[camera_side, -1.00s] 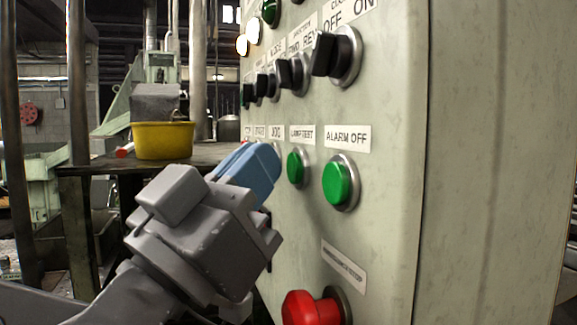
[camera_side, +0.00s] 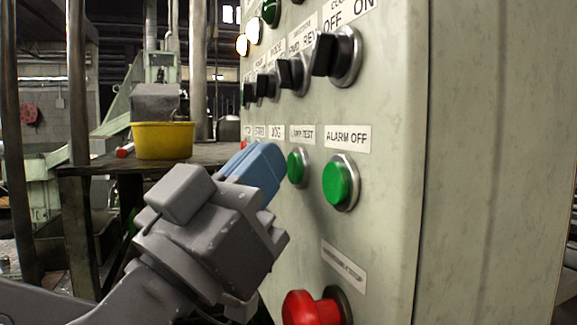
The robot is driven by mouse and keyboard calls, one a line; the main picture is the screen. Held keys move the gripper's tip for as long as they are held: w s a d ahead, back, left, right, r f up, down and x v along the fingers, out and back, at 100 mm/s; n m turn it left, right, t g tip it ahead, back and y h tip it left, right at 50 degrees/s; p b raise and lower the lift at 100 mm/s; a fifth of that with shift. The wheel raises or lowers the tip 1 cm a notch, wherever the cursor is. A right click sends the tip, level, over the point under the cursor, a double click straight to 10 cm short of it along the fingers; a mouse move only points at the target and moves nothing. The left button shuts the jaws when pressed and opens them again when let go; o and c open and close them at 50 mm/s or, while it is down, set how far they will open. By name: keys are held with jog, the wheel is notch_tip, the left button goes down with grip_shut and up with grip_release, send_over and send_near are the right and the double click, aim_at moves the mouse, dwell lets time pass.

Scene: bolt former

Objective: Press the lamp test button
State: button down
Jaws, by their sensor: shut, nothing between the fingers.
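The lamp test button (camera_side: 296,167) is a green round button in a metal ring on the grey-green control panel (camera_side: 390,235). Its label (camera_side: 302,134) sits just above it. My gripper (camera_side: 264,160) has blue fingers, shut and empty. The fingertips are close to the panel, just left of the lamp test button in the picture. I cannot tell whether they touch the panel. They hide the part of the panel below the JOG label (camera_side: 276,132).
The green alarm off button (camera_side: 340,182) is to the right of the lamp test button. A red emergency stop button (camera_side: 308,308) is below. Black selector switches (camera_side: 322,54) stick out above. A yellow bucket (camera_side: 162,140) stands on a table (camera_side: 95,171) at the left.

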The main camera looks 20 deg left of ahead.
jog(key=shift+s+a, duration=0.25)
jog(key=shift+s+a, duration=2.05)
jog(key=w+a+f+m+g, duration=0.35)
jog(key=a+f+g, duration=0.65)
jog(key=f, duration=0.5)
jog(key=s+a+f+n+g+y, duration=0.6)
jog(key=s+a+f+g, duration=0.2)
jog(key=a+f, duration=0.6)
jog(key=shift+s+g, duration=0.4)
jog(key=shift+s, duration=0.6)
